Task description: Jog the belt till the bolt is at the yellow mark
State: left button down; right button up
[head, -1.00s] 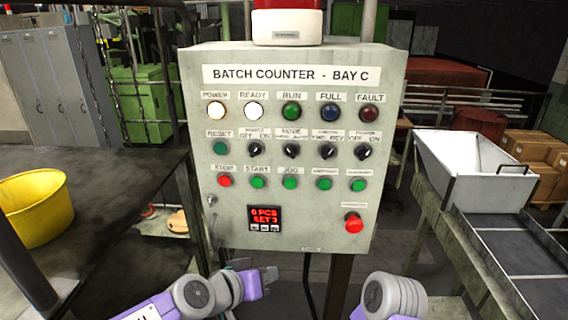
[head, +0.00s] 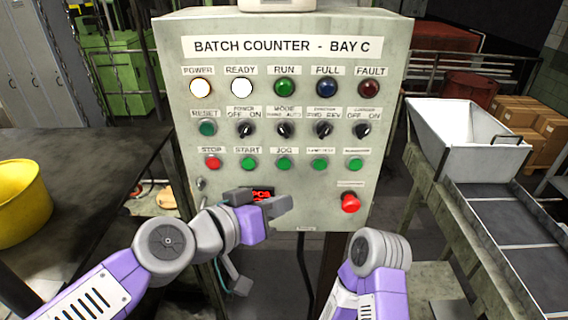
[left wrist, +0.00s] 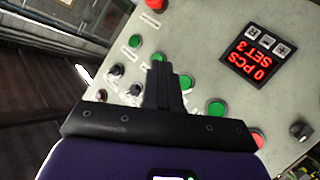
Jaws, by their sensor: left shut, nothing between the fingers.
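The green JOG button (head: 284,164) sits mid-row on the grey control box, between the green START button (head: 248,164) and another green button. My left gripper (head: 285,204) is shut and empty in front of the box, below the JOG button in the head view, partly covering the red display. In the left wrist view the closed fingers (left wrist: 159,72) point at the panel beside the button row; contact cannot be told. A dark belt-like surface (head: 515,218) runs at the right. I see no bolt or yellow mark. My right gripper is out of view; only part of that arm shows.
The box has a red mushroom button (head: 350,203), a red STOP button (head: 212,163) and several selector knobs. The POWER and READY lamps are lit. The display (left wrist: 257,55) reads 0 PCS, SET 3. A white hopper (head: 465,140) stands right, a yellow bucket (head: 22,200) left.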

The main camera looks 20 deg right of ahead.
aim_at(284, 163)
pick_arm(q)
jog(key=shift+w+d+p, duration=0.15)
jog(key=shift+w+d, duration=0.2)
jog(key=shift+w, duration=0.85)
jog(key=shift+w+d+p, duration=0.1)
jog(key=shift+w+d, duration=0.2)
jog(key=shift+w, duration=0.9)
jog(key=shift+w+d+p, duration=0.15)
jog(key=shift+w+d, duration=0.2)
jog(key=shift+w, duration=0.85)
jog(key=shift+w, duration=0.1)
jog(key=shift+w+d, duration=0.15)
jog(key=shift+w, duration=0.2)
